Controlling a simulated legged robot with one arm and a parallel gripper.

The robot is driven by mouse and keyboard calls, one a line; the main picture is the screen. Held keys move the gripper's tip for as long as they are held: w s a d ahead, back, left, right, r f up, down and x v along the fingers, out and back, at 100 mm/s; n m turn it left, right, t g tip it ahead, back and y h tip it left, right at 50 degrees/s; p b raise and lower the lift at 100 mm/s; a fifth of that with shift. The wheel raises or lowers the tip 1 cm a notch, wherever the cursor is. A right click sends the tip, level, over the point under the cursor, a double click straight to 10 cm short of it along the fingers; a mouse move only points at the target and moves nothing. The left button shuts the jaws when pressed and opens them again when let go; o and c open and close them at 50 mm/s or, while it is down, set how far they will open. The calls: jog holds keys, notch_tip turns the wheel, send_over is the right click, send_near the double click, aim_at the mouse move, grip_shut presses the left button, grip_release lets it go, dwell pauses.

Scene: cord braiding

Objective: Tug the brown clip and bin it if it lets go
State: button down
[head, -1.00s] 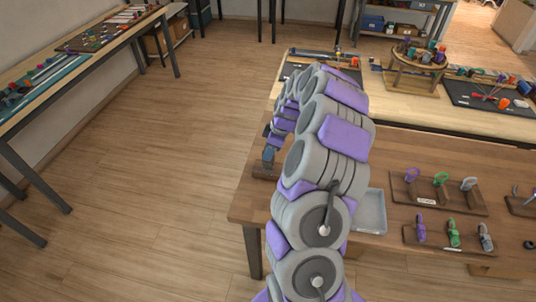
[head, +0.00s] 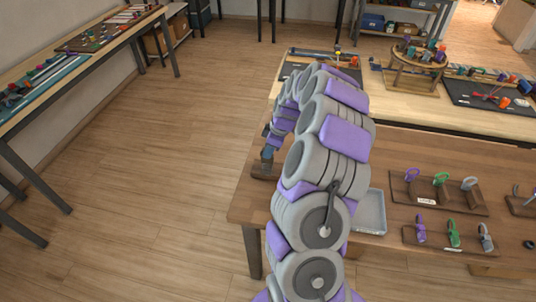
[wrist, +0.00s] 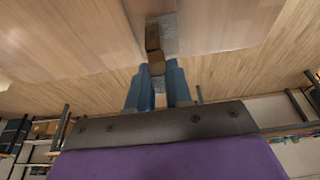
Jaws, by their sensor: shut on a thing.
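My gripper (wrist: 156,87) shows its two blue fingers in the wrist view, shut on the brown clip (wrist: 156,68). A darker brown block (wrist: 152,38) lies just beyond the clip, and a grey speckled piece (wrist: 169,30) is beside it. I cannot tell whether the clip is still joined to them. In the head view my gripper (head: 267,153) is at the left side of the brown table, just above a small dark brown base (head: 262,172). The clip cannot be made out there.
A grey tray (head: 371,212) is on the brown table, right of my arm and partly hidden by it. Racks with coloured clips (head: 437,193) stand farther right. The table's left front corner (head: 240,212) is bare. A light workbench (head: 405,108) stands behind.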

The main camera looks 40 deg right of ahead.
jog(key=shift+s+a+f, duration=0.1)
jog(key=shift+a+f, duration=0.1)
jog(key=shift+f, duration=0.05)
jog(key=shift+r, duration=0.15)
jog(key=shift+d+r, duration=0.1)
jog(key=shift+r, duration=0.15)
jog(key=shift+a+r+p, duration=0.15)
jog(key=shift+r+p, duration=0.1)
jog(key=shift+r, duration=0.7)
jog(key=shift+a+r+p, duration=0.1)
jog(key=shift+r+p, duration=0.1)
jog(key=shift+r, duration=0.75)
jog(key=shift+d+r, duration=0.35)
jog(key=shift+r, duration=0.45)
jog(key=shift+a, duration=0.15)
